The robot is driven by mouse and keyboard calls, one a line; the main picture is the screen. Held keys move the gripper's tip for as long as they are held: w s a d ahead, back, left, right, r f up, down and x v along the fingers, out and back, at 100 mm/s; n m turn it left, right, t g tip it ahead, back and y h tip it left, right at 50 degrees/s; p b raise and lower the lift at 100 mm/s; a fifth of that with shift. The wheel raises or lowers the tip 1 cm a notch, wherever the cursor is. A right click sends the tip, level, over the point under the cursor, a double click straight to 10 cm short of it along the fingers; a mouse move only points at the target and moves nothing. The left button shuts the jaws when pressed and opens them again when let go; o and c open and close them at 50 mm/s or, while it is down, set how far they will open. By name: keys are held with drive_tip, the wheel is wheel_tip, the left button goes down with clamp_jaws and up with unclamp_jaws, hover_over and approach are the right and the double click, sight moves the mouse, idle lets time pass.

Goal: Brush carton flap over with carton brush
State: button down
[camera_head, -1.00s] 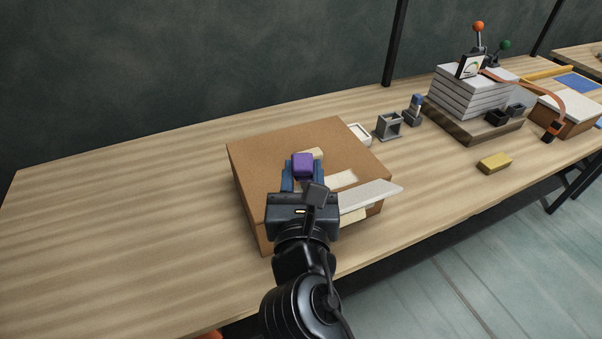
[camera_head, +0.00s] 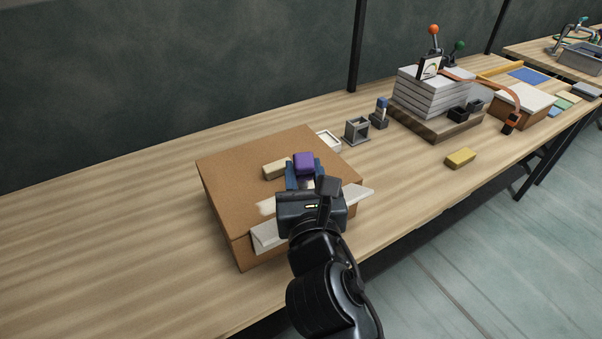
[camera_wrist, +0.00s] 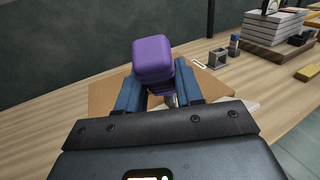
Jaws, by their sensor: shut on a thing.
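The brown carton (camera_head: 225,175) sits on the bench with its top facing up. A pale flap sticks out along its near edge, with its left part (camera_head: 266,236) and right part (camera_head: 361,192) showing either side of my gripper. A cream strip (camera_head: 265,207) runs on the carton's top, partly hidden by my gripper. My gripper (camera_head: 305,175) is over the carton, shut on a purple-topped piece (camera_head: 304,161), seemingly the carton brush. The purple top also shows between the blue fingers in the wrist view (camera_wrist: 153,60). Its lower end is hidden, so I cannot tell whether it touches the flap.
A beige block (camera_head: 275,170) lies on the carton's top. Behind are a white tray (camera_head: 328,141) and a grey square holder (camera_head: 357,130). A yellow block (camera_head: 460,157) and a stack of grey slabs (camera_head: 432,95) stand to the right. The bench left of the carton is clear.

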drive_tip(key=shift+w+d, duration=0.55)
drive_tip(key=shift+d, duration=0.25)
drive_tip(key=shift+w+d, duration=0.55)
drive_tip(key=shift+d, duration=0.25)
drive_tip(key=shift+w+d, duration=0.55)
drive_tip(key=shift+d, duration=0.25)
wheel_tip(320, 180, up, 7)
drive_tip(key=shift+a, duration=0.1)
